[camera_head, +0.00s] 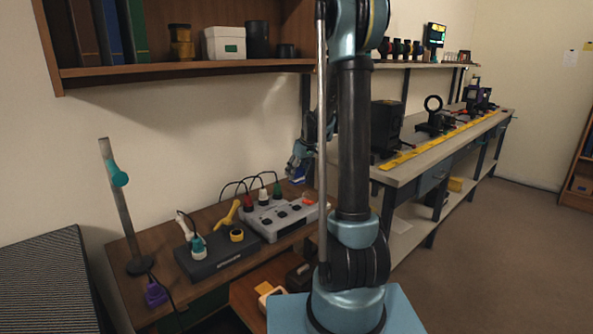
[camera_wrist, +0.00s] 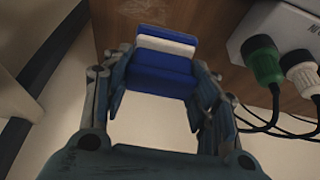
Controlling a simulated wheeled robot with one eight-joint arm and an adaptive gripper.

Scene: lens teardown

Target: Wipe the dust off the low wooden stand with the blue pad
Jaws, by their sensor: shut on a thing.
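The blue pad (camera_wrist: 165,80), with a white band along its far side, is gripped between the fingers of my gripper (camera_wrist: 155,92) in the wrist view. Brown wood lies beyond the pad; I cannot tell whether the pad touches it. In the head view my gripper (camera_head: 296,168) is at the back right of the wooden bench (camera_head: 130,300), near the grey plug box; the pad is hard to see there. A lower reddish wooden surface (camera_head: 243,292) shows in front of the bench, partly hidden by my arm. I cannot tell which is the low wooden stand. No dust can be made out.
The grey box (camera_head: 272,217) with plugs and cables stands on the bench; green (camera_wrist: 263,62) and white plugs show close right of my gripper in the wrist view.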

